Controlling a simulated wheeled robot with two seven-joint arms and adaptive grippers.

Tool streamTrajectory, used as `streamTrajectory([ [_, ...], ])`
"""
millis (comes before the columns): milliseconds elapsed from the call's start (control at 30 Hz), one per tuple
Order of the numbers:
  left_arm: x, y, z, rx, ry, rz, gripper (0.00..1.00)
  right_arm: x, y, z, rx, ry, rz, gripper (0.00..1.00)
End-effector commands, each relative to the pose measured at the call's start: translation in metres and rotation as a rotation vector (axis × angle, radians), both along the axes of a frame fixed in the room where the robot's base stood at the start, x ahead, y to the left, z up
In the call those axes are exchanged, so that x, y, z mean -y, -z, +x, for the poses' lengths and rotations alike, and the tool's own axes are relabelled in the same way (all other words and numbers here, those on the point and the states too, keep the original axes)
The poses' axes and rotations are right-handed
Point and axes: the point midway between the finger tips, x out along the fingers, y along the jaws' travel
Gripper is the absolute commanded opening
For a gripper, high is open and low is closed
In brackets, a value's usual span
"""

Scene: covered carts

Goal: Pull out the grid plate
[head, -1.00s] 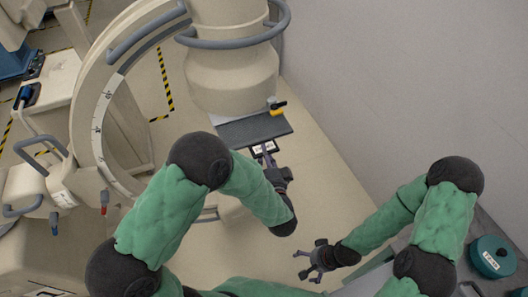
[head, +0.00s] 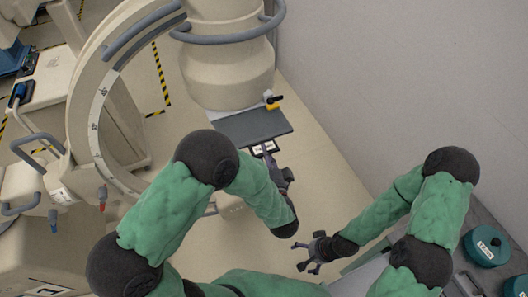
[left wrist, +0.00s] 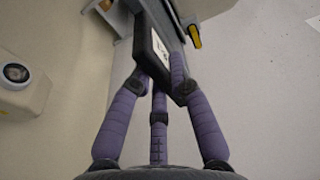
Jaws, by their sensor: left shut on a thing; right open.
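The grid plate (head: 250,127) is a flat dark grey plate that sticks out from under the beige cylindrical housing (head: 228,65) in the head view. Its front end carries a black-framed white label (head: 264,148). My left gripper (head: 270,161) is shut on this front end. In the left wrist view, the purple fingers (left wrist: 160,82) close around the dark end of the grid plate (left wrist: 152,58), and its label shows between them. How far the plate reaches inside the housing is hidden. My right gripper (head: 308,258) is open and empty, lower right of the plate.
A yellow lever (head: 273,102) sits on the housing beside the plate. A big beige arc (head: 95,100) with grey rails stands at left. A plain wall (head: 400,80) is at right. A grey bench with a teal round container (head: 487,247) is at lower right. Floor below the plate looks clear.

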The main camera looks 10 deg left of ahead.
Motion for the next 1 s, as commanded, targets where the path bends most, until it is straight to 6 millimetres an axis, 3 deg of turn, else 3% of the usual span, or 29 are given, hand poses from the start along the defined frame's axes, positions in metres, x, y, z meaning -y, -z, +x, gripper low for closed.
streamTrajectory([
  [1000, 0.015, 0.0, -0.021, 0.0, 0.001, 0.0, 0.0, 0.0, -0.007, 0.0, 0.0, 0.0, 0.0, 1.0],
])
